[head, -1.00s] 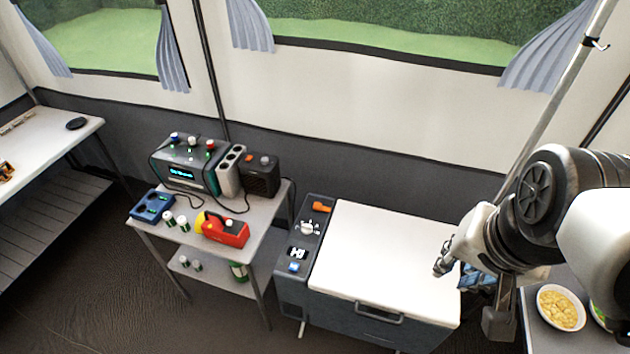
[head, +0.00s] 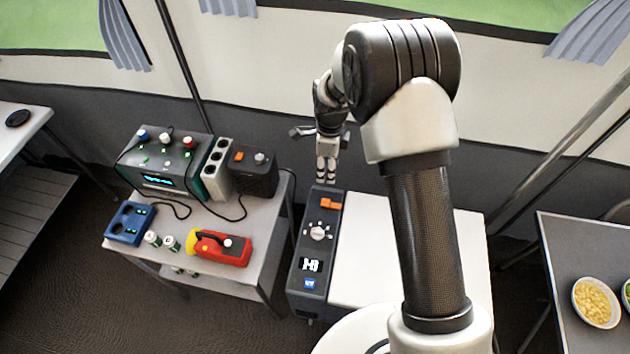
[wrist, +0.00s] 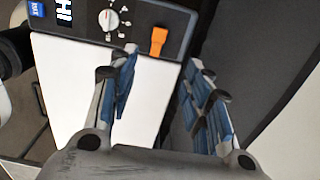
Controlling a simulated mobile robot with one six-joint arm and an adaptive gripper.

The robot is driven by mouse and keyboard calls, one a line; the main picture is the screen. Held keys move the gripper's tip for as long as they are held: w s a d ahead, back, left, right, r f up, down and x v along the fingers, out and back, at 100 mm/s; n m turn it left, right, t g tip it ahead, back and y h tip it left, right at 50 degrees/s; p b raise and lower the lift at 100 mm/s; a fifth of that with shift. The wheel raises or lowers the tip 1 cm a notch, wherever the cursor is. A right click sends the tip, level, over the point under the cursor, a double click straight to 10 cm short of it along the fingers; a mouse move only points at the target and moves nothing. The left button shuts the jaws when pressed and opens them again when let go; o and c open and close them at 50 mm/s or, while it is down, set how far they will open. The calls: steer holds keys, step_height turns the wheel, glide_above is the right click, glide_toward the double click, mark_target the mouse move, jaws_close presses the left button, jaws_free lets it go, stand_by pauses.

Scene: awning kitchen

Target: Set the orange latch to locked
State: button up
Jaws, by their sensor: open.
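The orange latch (head: 331,203) sits at the far end of the dark control panel (head: 318,262) on the cool box. In the wrist view the orange latch (wrist: 158,41) shows just beyond and between my fingertips, apart from them. My gripper (head: 327,172) hangs over the far end of the panel, close behind the latch in the head view. In the wrist view my gripper (wrist: 160,72) is open with nothing between its blue-padded fingers. I cannot read any lock marking beside the latch.
The white lid (head: 362,262) is partly hidden by my arm. A side table (head: 262,240) to the left carries a power unit and a red torch (head: 222,248). A bowl (head: 595,302) stands right.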

mark_target(326, 202)
step_height(326, 202, down, 18)
steer(key=b, duration=0.4)
steer(key=shift+r, duration=0.15)
jaws_close()
stand_by(0.5)
